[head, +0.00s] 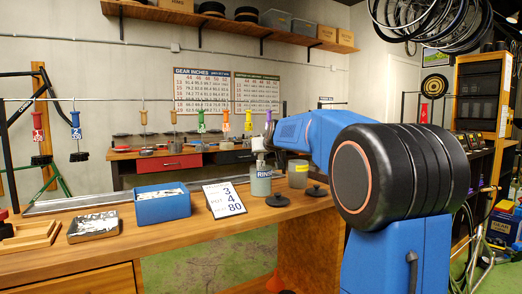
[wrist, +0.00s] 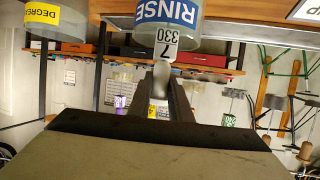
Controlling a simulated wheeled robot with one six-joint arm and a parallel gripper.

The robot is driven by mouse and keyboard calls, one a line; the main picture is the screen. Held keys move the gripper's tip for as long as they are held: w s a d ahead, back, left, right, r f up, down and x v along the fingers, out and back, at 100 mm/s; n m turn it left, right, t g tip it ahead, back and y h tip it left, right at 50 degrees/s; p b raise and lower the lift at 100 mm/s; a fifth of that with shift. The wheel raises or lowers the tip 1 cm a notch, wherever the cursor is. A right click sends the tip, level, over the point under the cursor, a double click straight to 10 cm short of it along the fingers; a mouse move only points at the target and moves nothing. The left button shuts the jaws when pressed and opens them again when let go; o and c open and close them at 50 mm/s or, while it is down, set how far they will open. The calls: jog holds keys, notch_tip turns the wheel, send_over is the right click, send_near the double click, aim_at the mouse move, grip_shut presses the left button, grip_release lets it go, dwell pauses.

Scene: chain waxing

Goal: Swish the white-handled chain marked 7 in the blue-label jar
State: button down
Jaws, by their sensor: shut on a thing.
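My gripper (head: 262,147) is shut on the white handle (wrist: 160,80), directly above the blue-label jar (head: 261,187) in the head view. The wrist view is upside down and shows my gripper (wrist: 161,98) with the handle between its fingers. The handle stands roughly upright over the jar's mouth. The chain itself is not clearly visible; the tag and jar hide where its lower end is.
A yellow-label jar (head: 298,174), marked DEGREASER in part, stands right of the blue-label jar. A black lid (head: 277,200) lies in front. A number card (head: 223,199) and blue box (head: 162,203) stand to the left. Several coloured-handled chains hang from a rail behind.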

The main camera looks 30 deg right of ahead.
jog(key=shift+f, duration=0.45)
jog(key=shift+r, duration=7.3)
jog(key=shift+a, duration=0.1)
